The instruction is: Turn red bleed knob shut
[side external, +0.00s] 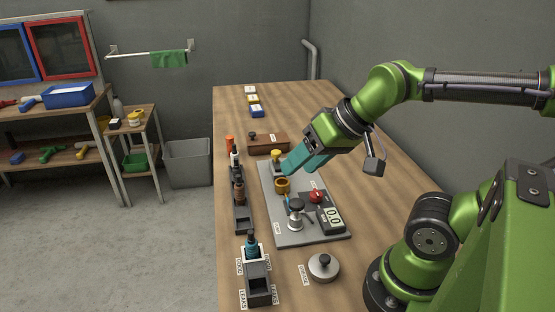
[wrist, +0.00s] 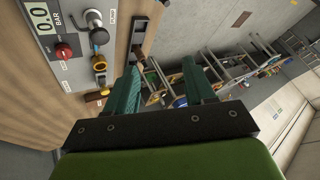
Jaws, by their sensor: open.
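The red bleed knob (side external: 316,196) sits on a grey plate (side external: 327,233) on the wooden bench, just behind the digital gauge. It also shows at the left of the wrist view (wrist: 64,52), beside the gauge reading 0.0 BAR (wrist: 42,18). My gripper (side external: 291,167) has teal fingers and is above the far part of the plate, apart from the red knob and farther back. In the wrist view the fingers of my gripper (wrist: 160,72) are spread with nothing between them. The knob's turn position is too small to tell.
On the plate are a brass ring-like fitting (side external: 283,185), a yellow-topped knob (side external: 276,155) and a silver-capped fitting (side external: 296,215). A dark rack (side external: 241,215) with bottles runs along the left. The bench's right side looks clear.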

